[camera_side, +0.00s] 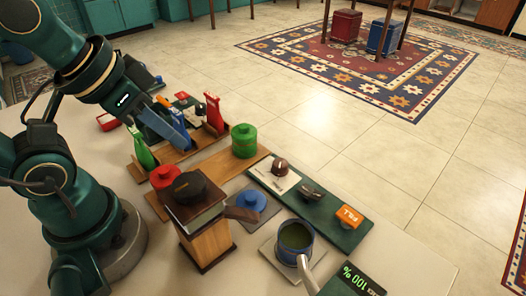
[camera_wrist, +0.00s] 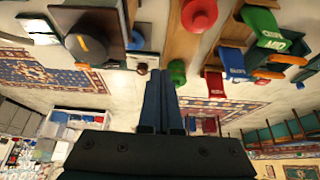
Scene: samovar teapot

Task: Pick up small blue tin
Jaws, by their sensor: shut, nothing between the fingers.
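The small blue tin (camera_side: 250,200), round with a knobbed lid, sits on a grey square pad to the right of a wooden box with a dark round top. It also shows in the wrist view (camera_wrist: 135,41), left of my fingers. My gripper (camera_side: 187,146) is shut and empty, apart from the blue tin, up and to its left in the side view. In the wrist view its closed fingers (camera_wrist: 161,82) point up. A red tin (camera_side: 164,177) and a larger green tin (camera_side: 244,143) stand on wooden boards.
The wooden box (camera_side: 205,232) stands close beside the blue tin. A dark green board (camera_side: 320,216) with small items lies to its right, and a pot (camera_side: 295,240) stands in front. Upright green, blue and red tags (camera_side: 213,112) crowd around my gripper.

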